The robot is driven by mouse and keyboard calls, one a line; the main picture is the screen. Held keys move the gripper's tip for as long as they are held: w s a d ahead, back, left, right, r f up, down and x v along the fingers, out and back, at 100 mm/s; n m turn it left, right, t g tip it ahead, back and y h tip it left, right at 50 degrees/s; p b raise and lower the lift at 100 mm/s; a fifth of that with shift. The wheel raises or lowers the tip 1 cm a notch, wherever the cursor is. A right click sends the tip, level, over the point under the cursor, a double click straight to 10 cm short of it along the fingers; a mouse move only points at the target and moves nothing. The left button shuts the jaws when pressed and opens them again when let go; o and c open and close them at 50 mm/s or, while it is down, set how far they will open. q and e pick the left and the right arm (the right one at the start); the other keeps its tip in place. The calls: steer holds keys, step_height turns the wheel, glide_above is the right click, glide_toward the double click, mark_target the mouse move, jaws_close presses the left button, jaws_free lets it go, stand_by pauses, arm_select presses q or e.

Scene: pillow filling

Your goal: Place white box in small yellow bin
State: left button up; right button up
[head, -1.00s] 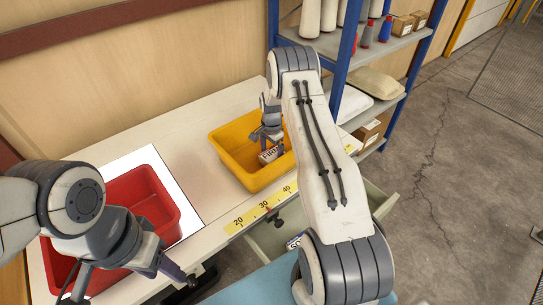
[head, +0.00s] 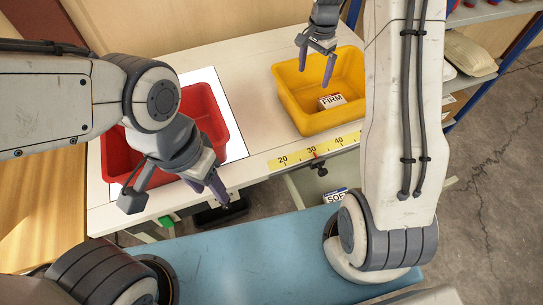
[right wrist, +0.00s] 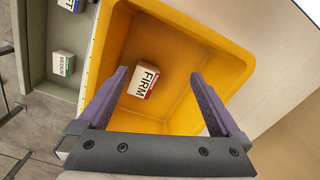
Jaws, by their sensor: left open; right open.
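The white box (head: 332,101) with the word FIRM lies on the floor of the yellow bin (head: 290,102); the right wrist view shows the box (right wrist: 144,80) too, with the bin (right wrist: 222,44) around it. My right gripper (head: 315,73) is open and empty above the bin, apart from the box. Its two purple fingers (right wrist: 160,76) frame the box in the right wrist view. My left gripper (head: 212,188) hangs over the table's front edge by the red bin, open and empty.
The red bin (head: 205,108) stands on a white sheet at left. A ruler strip (head: 290,160) runs along the table edge. Below is an open drawer (right wrist: 38,60) with a SOFT box (head: 335,196) and a MEDIUM box (right wrist: 63,64). A blue surface (head: 240,255) lies in front.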

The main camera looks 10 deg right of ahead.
steer(key=s+a+r+n, duration=0.45)
steer(key=s+a, duration=0.25)
steer(key=a, duration=0.2)
steer(key=s+a+r+n, duration=0.3)
steer(key=s+a+n, duration=0.2)
steer(key=s+a, duration=0.3)
steer(key=s+a+n, duration=0.2)
steer(key=s+n, duration=0.3)
steer(key=s, duration=0.4)
steer(key=s+a+n, duration=0.2)
steer(key=s+n, duration=0.3)
steer(key=s, duration=0.4)
steer(key=shift+s+a+r+y, duration=0.15)
steer(key=shift+a+y, duration=0.25)
